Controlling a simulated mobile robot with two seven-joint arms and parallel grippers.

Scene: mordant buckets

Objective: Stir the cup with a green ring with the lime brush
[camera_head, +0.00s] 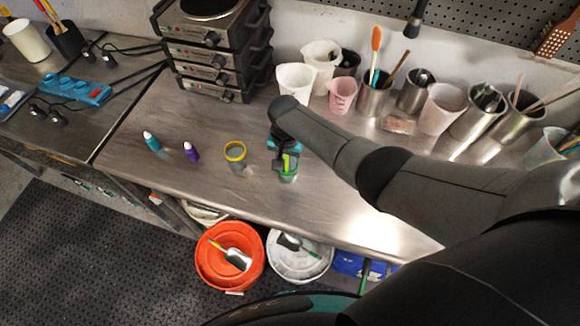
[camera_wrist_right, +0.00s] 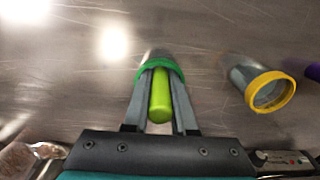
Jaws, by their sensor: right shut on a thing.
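The cup with a green ring (camera_head: 289,178) stands on the metal table, below my right gripper (camera_head: 287,160). In the right wrist view its green rim (camera_wrist_right: 150,66) shows just beyond the fingertips. My right gripper is shut on the lime brush (camera_head: 288,164), whose thick lime handle (camera_wrist_right: 160,98) lies between the fingers (camera_wrist_right: 160,95). The brush points down at the cup's mouth. Its lower end is hidden, so I cannot tell how deep it reaches. My left gripper is not in view.
A cup with a yellow ring (camera_head: 235,153) stands left of the green-ringed cup. Stacked hot plates (camera_head: 215,55) and several containers line the back. An orange bucket (camera_head: 215,278) is below the front edge.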

